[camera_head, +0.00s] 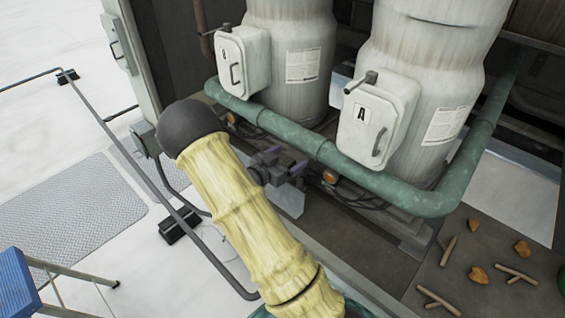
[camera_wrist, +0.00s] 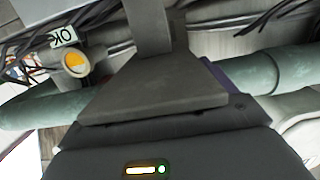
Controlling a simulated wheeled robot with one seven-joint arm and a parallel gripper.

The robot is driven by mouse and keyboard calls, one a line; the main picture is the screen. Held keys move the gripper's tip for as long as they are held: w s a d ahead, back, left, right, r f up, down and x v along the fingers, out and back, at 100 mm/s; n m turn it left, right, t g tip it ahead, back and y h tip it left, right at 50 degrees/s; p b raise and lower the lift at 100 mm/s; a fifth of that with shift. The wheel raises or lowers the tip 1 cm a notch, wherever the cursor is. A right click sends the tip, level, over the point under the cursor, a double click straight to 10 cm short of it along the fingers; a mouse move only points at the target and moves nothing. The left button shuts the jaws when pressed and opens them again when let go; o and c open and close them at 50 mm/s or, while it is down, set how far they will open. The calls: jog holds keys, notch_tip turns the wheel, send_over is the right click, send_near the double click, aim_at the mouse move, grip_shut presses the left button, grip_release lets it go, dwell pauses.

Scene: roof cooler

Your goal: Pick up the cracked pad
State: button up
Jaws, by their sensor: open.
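I cannot make out a cracked pad in either view. My gripper (camera_head: 284,162) is open in the head view, with purple on its two fingers. It is in front of the green pipe, at the low dark gap beneath the two tanks. In the wrist view, a grey wedge-shaped part fills the middle and hides what lies behind it.
Twigs and leaves (camera_head: 478,274) litter the right floor. A thin rail (camera_head: 150,190) and blue step (camera_head: 15,285) stand left.

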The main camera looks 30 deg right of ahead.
jog(key=shift+c, duration=0.2)
jog(key=c, duration=1.1)
jog(key=shift+a+r+b, duration=0.15)
jog(key=shift+r+b, duration=0.05)
jog(key=shift+b, duration=0.1)
jog(key=shift+s+r, duration=0.1)
jog(key=shift+r, duration=0.2)
notch_tip(320, 180, up, 6)
jog(key=shift+a+r+b, duration=0.1)
jog(key=shift+r+b, duration=0.05)
jog(key=shift+b, duration=0.55)
jog(key=f+b+v, duration=0.1)
jog(key=v, duration=0.5)
jog(key=f+b+v, duration=0.1)
jog(key=v, duration=0.6)
jog(key=f+b+v, duration=0.1)
jog(key=v, duration=0.5)
jog(key=shift+s+a+f, duration=0.1)
jog(key=shift+s+a, duration=0.05)
jog(key=shift+a, duration=0.2)
